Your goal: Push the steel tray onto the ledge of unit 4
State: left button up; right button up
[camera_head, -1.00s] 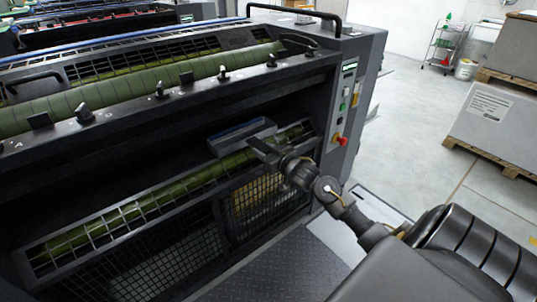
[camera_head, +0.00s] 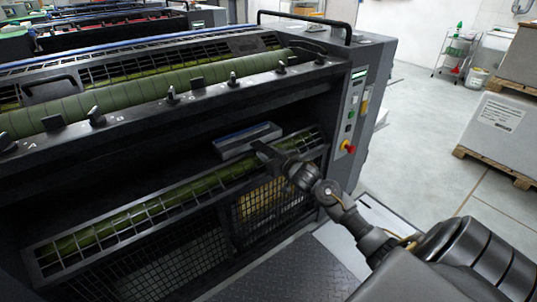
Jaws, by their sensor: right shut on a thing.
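The steel tray (camera_head: 246,141) is a small grey, box-like tray with a bluish top inside the dark opening of the ink unit (camera_head: 130,128). It sits at the right end of the opening, just above and behind the upper edge of the lower mesh guard. My right gripper (camera_head: 262,150) is at the tray's near right end, with its fingers touching or very close to it. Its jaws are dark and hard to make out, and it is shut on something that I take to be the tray. My left gripper is not in view.
The lower mesh guard (camera_head: 180,190) runs along the front below the opening. A control panel with a red knob (camera_head: 348,147) stands right of my gripper. A dark tread plate (camera_head: 290,268) lies below. Boxes on pallets (camera_head: 496,128) stand at the right, with open floor between.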

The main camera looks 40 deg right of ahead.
jog(key=shift+w, duration=0.3)
jog(key=o, duration=1.3)
jog(key=shift+c, duration=0.2)
jog(key=shift+s, duration=0.3)
pick_arm(q)
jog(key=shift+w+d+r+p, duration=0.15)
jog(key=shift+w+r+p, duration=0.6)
jog(key=shift+p, duration=2.85)
pick_arm(e)
jog(key=s+r, duration=0.1)
jog(key=s, duration=2)
jog(key=shift+a, duration=0.25)
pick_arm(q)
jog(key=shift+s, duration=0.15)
pick_arm(e)
jog(key=shift+s+r, duration=0.1)
